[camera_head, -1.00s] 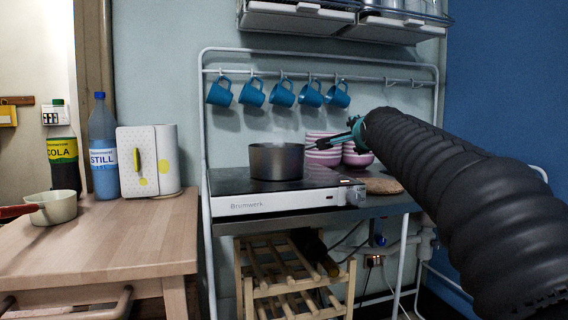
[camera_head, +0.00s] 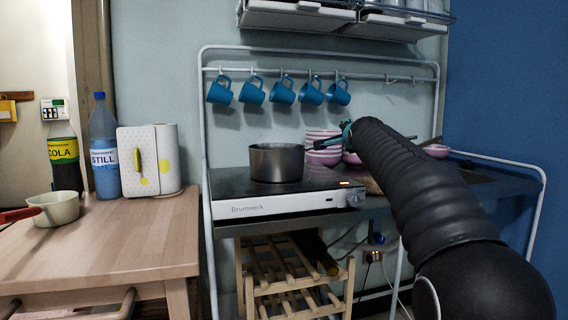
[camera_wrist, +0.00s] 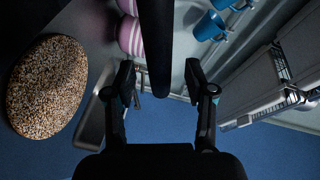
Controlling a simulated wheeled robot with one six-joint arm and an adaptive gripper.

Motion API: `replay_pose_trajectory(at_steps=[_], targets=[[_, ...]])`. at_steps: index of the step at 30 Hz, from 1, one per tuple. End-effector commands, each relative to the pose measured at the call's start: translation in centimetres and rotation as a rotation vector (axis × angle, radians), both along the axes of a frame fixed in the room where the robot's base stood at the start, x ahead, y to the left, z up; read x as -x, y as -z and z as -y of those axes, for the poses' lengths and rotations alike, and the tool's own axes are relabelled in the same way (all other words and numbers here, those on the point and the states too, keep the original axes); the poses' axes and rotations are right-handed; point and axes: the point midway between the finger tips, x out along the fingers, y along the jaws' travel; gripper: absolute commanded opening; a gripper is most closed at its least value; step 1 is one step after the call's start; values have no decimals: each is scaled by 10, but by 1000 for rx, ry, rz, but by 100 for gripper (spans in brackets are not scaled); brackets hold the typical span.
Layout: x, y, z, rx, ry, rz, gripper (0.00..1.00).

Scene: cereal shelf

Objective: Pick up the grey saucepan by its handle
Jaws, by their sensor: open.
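The grey saucepan (camera_head: 277,163) stands upright on the white-fronted hotplate (camera_head: 290,203). My gripper (camera_head: 328,142) is to the right of the pan and a little above its rim, in front of the pink bowls. In the wrist view my gripper (camera_wrist: 160,78) is open, with its two fingers apart. A dark bar (camera_wrist: 156,40), which looks like the saucepan's handle, runs from the top edge down between the fingers. I cannot tell whether it touches them. In the head view the handle cannot be made out clearly.
Pink bowls (camera_head: 322,141) stand behind the hotplate. Blue mugs (camera_head: 282,91) hang from the rail above. A speckled brown oval board (camera_wrist: 45,85) lies nearby. A cream pan (camera_head: 57,209) with a red handle and bottles stand on the left wooden table (camera_head: 120,240).

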Motion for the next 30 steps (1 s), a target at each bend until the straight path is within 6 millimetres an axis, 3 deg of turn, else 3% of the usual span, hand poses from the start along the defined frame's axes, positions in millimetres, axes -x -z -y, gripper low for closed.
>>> replay_pose_trajectory(at_steps=[6, 12, 13, 30], targets=[[0, 0, 0, 0, 0, 0, 55], [0, 0, 0, 0, 0, 0, 5], [0, 0, 0, 0, 0, 0, 0], [0, -4, 0, -2, 0, 3, 0]])
